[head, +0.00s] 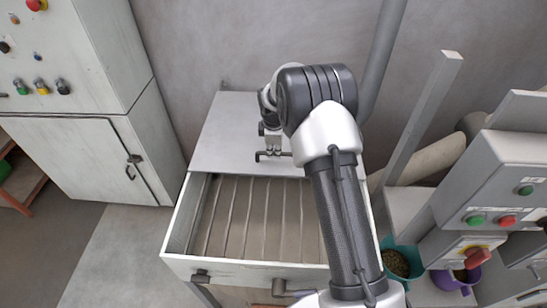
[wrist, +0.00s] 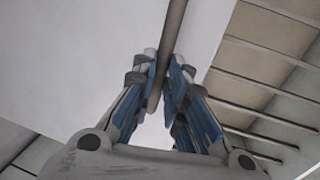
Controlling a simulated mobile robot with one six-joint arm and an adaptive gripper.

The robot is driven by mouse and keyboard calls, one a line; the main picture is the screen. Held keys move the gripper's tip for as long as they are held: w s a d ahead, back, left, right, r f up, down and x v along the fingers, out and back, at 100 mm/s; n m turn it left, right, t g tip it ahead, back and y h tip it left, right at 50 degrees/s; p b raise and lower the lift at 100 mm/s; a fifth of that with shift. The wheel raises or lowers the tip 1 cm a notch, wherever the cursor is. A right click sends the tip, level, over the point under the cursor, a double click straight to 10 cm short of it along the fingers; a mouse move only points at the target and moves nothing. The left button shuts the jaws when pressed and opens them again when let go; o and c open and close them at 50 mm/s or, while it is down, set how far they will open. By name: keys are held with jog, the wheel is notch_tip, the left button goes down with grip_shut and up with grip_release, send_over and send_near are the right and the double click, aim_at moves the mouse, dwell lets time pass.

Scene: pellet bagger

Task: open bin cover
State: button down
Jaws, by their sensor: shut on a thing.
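The bin cover (head: 222,140) is a flat grey plate over the back part of the bin (head: 240,272). The front part of the bin is uncovered and shows several parallel bars (head: 232,215) inside. A dark bar handle (head: 261,155) stands on the cover near its front edge. My gripper (head: 272,148) is over this handle, partly behind my arm. In the wrist view, the blue-padded fingers of my gripper (wrist: 165,75) are shut on the handle bar (wrist: 173,28). The cover's pale surface (wrist: 85,50) and the bars (wrist: 265,85) also show there.
A grey cabinet (head: 75,150) with buttons stands at the left. Control boxes (head: 490,180) and an upright post (head: 425,115) stand at the right. A teal bucket (head: 384,243) and a purple container (head: 450,284) are low at the right. The floor at the left front is clear.

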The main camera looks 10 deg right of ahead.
jog(key=shift+w+d, duration=0.45)
jog(key=shift+w, duration=0.95)
jog(key=shift+w+d, duration=0.5)
jog(key=shift+w, duration=0.85)
jog(key=shift+w+d, duration=0.45)
jog(key=shift+w, duration=0.95)
jog(key=c, duration=1.6)
grip_release()
notch_tip(320, 180, up, 12)
jog(key=s, duration=0.2)
jog(key=shift+a, duration=0.4)
jog(key=shift+s+f, duration=0.1)
